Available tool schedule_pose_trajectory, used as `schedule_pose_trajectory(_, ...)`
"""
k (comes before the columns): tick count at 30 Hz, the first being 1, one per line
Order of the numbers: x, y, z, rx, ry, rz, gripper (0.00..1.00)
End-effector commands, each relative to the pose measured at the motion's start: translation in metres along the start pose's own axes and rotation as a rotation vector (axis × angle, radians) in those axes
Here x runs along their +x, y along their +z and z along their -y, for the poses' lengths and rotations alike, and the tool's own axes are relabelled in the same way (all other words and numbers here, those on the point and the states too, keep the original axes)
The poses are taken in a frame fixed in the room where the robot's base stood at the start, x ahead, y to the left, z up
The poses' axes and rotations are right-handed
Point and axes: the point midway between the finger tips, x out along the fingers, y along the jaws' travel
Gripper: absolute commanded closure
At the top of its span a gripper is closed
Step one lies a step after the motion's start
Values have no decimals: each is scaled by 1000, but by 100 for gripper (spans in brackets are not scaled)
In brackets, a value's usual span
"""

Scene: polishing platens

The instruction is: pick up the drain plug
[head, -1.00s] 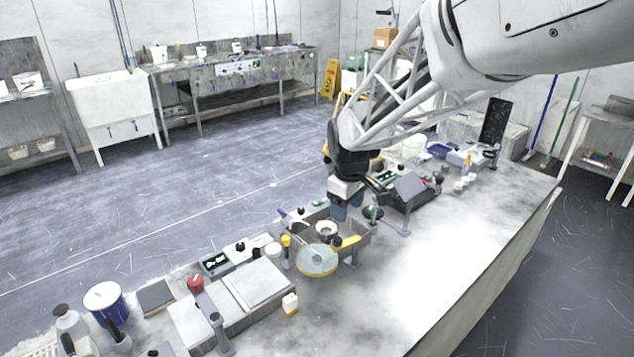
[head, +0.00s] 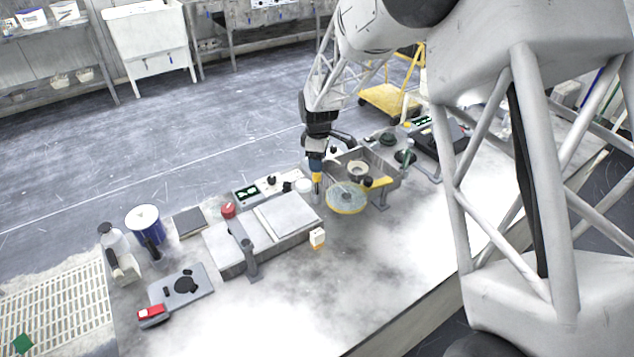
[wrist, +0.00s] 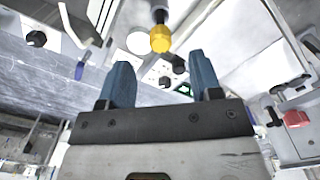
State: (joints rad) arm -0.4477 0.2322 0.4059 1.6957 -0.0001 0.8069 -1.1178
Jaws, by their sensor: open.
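My gripper (head: 316,163) is near the left side of the metal basin, its blue fingers pointing down. In the wrist view my gripper (wrist: 161,76) is open, with its two blue fingers apart and nothing held between them. A yellow-topped piece (wrist: 160,40) with a dark stem shows just beyond the gap between the fingertips. It also shows below the fingers in the head view (head: 316,178). I cannot tell for sure which small object is the drain plug. Black round parts (head: 186,284) lie on a grey plate at the lower left.
The basin (head: 385,188) stands right of my gripper, with a pale round disc (head: 346,197) in front. A flat-topped grey unit (head: 284,220) is to the left. A blue tub (head: 146,228) stands farther left. The table's front middle is clear.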

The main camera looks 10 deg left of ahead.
Motion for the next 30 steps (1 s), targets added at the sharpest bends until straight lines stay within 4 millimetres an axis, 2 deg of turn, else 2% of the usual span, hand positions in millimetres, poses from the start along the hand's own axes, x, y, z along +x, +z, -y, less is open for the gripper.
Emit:
schedule_pose_trajectory(11, 2, -2, -1, -6, -1, 0, 42)
schedule_pose_trajectory(22, 26, -2, -1, -5, -1, 1, 42)
schedule_pose_trajectory(30, 28, -2, -1, -5, -1, 0, 42)
